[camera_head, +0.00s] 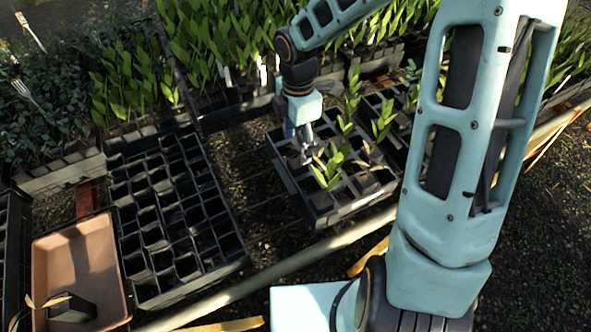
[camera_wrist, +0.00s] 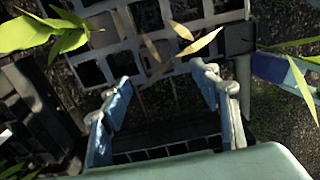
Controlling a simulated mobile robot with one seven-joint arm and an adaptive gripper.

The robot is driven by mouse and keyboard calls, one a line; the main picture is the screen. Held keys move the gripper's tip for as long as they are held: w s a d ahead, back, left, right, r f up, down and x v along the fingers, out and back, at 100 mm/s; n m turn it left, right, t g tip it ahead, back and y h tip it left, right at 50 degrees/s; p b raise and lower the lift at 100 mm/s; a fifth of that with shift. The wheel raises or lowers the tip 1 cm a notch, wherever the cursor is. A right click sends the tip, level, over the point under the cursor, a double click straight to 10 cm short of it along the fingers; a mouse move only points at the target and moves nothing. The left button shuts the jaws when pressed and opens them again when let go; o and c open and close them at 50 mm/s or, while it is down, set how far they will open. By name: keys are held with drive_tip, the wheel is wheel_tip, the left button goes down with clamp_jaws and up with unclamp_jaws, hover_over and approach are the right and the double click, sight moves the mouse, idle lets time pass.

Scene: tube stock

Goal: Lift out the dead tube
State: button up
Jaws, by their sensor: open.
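My gripper (camera_head: 304,154) is over the black tube tray (camera_head: 345,213); its jaws are open. In the wrist view, my gripper (camera_wrist: 160,92) has its two blue fingers spread apart. Dry tan leaves (camera_wrist: 201,43) of a dead seedling show just beyond and between the fingertips, over the tray (camera_wrist: 97,39). The fingers are not closed on anything. In the head view, tan leaves (camera_head: 361,163) also show among the green seedlings (camera_head: 328,170). Which tube the dry leaves grow from is hard to tell.
A tan bin (camera_head: 38,255) at lower left holds a black tube (camera_head: 76,308) with dry leaves. A tray of empty cells (camera_head: 240,262) stands right of it. Green seedlings (camera_head: 130,80) fill trays behind. Green leaves (camera_wrist: 70,40) reach in near my gripper's left side. A pale pole (camera_head: 290,266) runs in front.

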sight(298, 160)
drive_tip(key=f, duration=0.8)
drive_tip(key=shift+w+b, duration=0.3)
clamp_jaws()
